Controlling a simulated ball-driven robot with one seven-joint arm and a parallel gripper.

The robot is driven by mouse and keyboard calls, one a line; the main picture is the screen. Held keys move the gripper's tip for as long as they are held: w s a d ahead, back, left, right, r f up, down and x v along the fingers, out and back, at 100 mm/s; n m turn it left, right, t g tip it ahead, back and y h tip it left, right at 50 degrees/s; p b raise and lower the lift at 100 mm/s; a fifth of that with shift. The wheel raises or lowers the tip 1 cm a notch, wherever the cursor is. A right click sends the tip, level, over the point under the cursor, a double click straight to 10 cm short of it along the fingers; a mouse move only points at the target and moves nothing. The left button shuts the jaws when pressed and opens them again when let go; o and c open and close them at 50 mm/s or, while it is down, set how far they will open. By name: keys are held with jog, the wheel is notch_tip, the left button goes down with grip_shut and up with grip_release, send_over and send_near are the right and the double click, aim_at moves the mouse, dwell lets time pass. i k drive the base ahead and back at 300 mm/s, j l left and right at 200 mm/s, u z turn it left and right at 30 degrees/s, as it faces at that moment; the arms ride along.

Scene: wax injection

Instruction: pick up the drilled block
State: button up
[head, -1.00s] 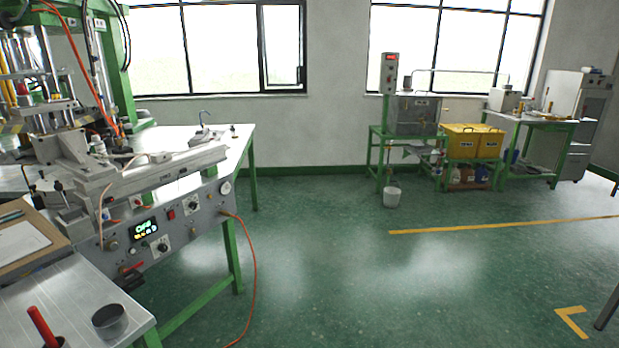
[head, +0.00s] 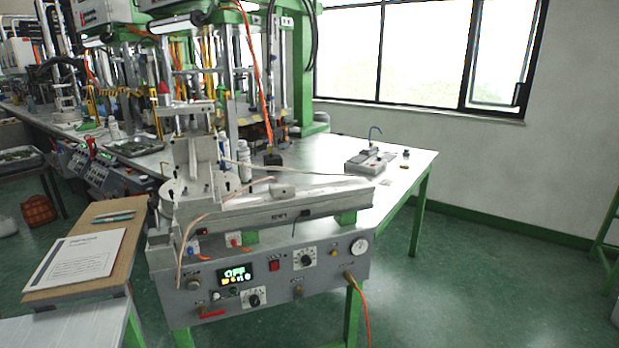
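I cannot make out a block with drilled holes for certain. A low grey block-like thing (head: 370,162) with a thin dark hook rising from it lies on the right part of the metal worktable (head: 408,172). Whether it has drilled holes is too small to tell. A small dark piece (head: 405,154) stands just right of it, and a small flat piece (head: 385,182) lies in front. My gripper is not in view.
The wax injection machine's control box (head: 325,262), its display reading OFF, fills the table's near front. A clipboard with paper (head: 75,262) lies at left. An orange hose (head: 362,310) hangs to the floor. Green floor (head: 480,290) is clear at right.

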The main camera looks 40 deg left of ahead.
aim_at(280, 190)
jog(key=i+u, duration=0.2)
jog(key=i, duration=0.25)
jog(key=i+l+u, duration=0.1)
jog(key=i+u, duration=0.15)
jog(key=i, duration=0.2)
jog(key=i+l+u, duration=0.2)
jog(key=i, duration=0.25)
